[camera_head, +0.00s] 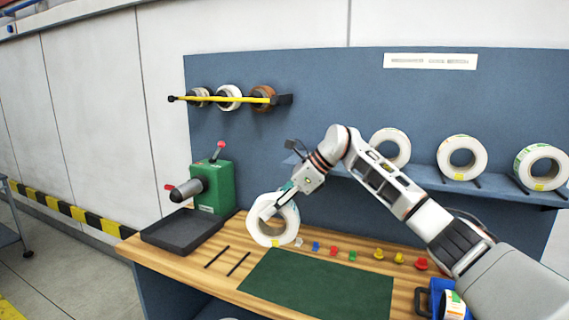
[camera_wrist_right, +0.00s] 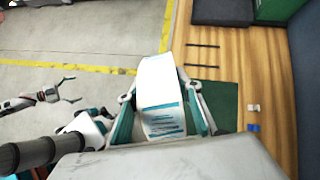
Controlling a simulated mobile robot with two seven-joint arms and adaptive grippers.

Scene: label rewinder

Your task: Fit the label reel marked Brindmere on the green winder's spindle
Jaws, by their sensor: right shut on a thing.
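My right gripper (camera_head: 274,207) is shut on a white label reel (camera_head: 270,230) at its rim, to the right of the green winder (camera_head: 221,187). In the right wrist view the same reel (camera_wrist_right: 160,95) sits between the fingers and shows teal print too small to read. In the head view the reel's open hole faces the camera. The winder's grey spindle (camera_head: 187,190) points left and towards the camera, and is bare. The reel is apart from it. My left gripper (camera_wrist_right: 76,88) shows only in the right wrist view, with its fingers spread and empty.
A dark tray (camera_head: 168,240) lies below the spindle. Several reels stand on the blue shelf (camera_head: 420,178), and more hang on the yellow rod (camera_head: 215,99). Small coloured pieces line the bench (camera_head: 222,262) behind a green mat (camera_head: 318,287). A blue bin (camera_head: 432,300) is at right.

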